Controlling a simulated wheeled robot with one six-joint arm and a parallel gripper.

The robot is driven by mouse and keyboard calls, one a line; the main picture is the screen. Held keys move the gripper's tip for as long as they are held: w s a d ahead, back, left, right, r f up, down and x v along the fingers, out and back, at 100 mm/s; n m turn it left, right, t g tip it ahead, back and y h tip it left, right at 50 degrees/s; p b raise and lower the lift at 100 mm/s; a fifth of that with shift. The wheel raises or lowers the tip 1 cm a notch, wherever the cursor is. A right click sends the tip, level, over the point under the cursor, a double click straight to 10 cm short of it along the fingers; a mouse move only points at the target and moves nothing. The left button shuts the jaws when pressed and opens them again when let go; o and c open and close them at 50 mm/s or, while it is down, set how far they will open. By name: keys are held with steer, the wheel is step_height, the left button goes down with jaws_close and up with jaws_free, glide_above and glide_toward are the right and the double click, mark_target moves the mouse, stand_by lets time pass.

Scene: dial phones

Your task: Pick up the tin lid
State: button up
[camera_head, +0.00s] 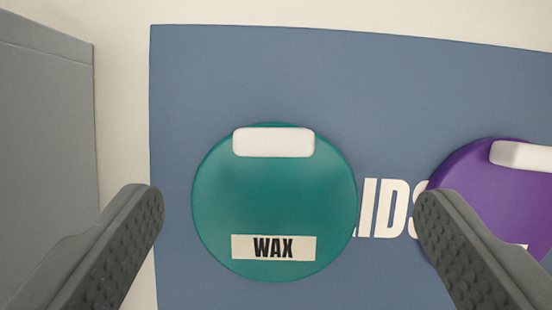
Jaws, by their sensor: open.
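A round green lid (275,195) with a white bar-shaped handle near its top edge and a label reading "WAX" lies on a blue mat (330,75). It is the lid between my fingers in the picture. A purple round lid (470,175) with a white handle lies to the right on the same mat, partly hidden by my right finger and cut by the picture edge; its label is mostly hidden. My gripper (290,205) is open and empty, one finger on each side of the green lid, apart from it. I cannot tell which lid is the tin lid.
The blue mat carries white printed letters ending in "IDS", partly covered by the lids. A grey flat-sided object (45,150) stands at the left, beside the mat. The pale surface (125,110) shows between them. The mat's upper part is clear.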

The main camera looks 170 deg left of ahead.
mark_target(273, 157)
steer(key=shift+a+x, duration=0.2)
steer(key=shift+x, duration=1.2)
steer(key=shift+a+x, duration=0.15)
steer(key=shift+x, duration=1.25)
steer(key=shift+r, duration=0.1)
steer(key=shift+c, duration=0.2)
steer(key=c, duration=1.6)
